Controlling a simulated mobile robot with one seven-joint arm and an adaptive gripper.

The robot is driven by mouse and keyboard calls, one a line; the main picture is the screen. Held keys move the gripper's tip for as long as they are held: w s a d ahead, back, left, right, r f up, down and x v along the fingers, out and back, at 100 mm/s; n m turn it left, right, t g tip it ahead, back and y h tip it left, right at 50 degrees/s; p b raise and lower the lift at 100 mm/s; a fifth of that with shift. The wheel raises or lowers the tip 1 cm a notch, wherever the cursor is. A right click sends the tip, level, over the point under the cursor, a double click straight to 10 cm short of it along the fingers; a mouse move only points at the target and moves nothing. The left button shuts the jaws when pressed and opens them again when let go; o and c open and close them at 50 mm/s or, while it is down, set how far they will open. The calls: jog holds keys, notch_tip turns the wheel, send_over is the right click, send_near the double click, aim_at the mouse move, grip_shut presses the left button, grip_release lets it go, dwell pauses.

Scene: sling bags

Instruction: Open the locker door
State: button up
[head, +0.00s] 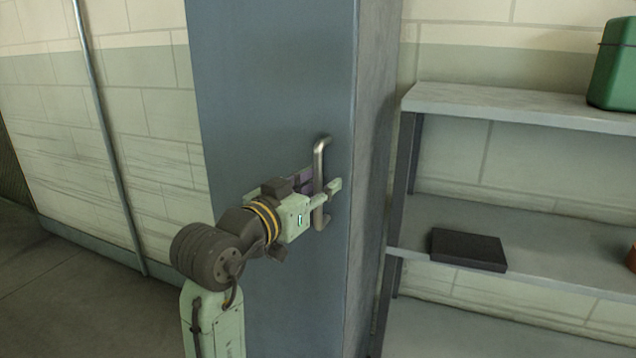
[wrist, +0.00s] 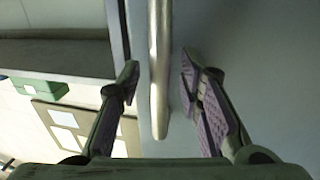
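The blue-grey locker door (head: 270,90) stands upright in the middle of the head view, and I see no gap along its edge there. Its metal handle (head: 320,160) is a vertical bar near the door's right edge. My gripper (head: 321,185) is at the handle's lower part, with one finger on each side of the bar. In the wrist view the handle (wrist: 159,70) runs down between the two spread fingers (wrist: 160,88), with space visible on both sides. The fingers are open and do not appear to touch it. My arm hides part of the lower door.
A grey shelf unit (head: 500,105) stands right of the locker, with a green container (head: 613,65) on top and a dark flat box (head: 468,250) on a lower shelf. A thin pipe (head: 105,130) runs down the left wall. Floor (head: 60,290) left of the locker is clear.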

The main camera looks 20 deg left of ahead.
jog(key=shift+c, duration=0.5)
grip_shut()
dwell(0.3)
